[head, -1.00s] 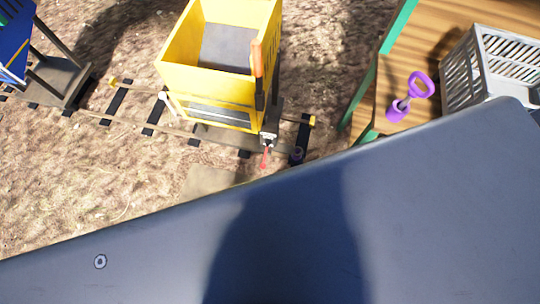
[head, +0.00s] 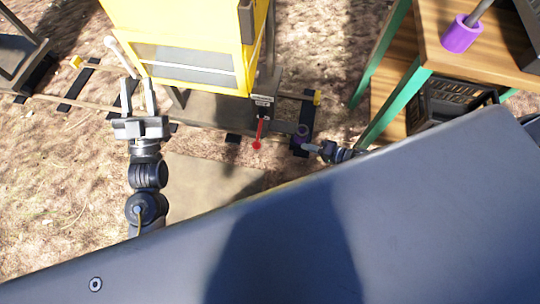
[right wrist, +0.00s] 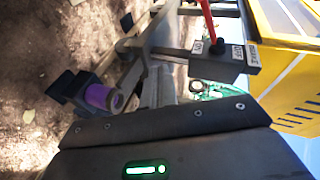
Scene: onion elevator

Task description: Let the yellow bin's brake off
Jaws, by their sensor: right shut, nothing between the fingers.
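The yellow bin (head: 190,35) stands on a rail cart; its yellow side also shows in the right wrist view (right wrist: 288,75). The red brake lever (head: 259,132) hangs from a small labelled plate on the cart's near right end. In the right wrist view the lever (right wrist: 206,18) rises from a plate (right wrist: 225,60) marked ON, OFF and BRAKE, leaning toward the ON side. My right gripper (head: 308,147) is shut and empty, right of the lever and apart from it. My left gripper (head: 139,97) is open and empty by the cart's left end, near a pale-knobbed lever (head: 118,52).
A green-legged wooden table (head: 440,50) with a purple-based tool and a dark crate (head: 455,102) stands at right.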

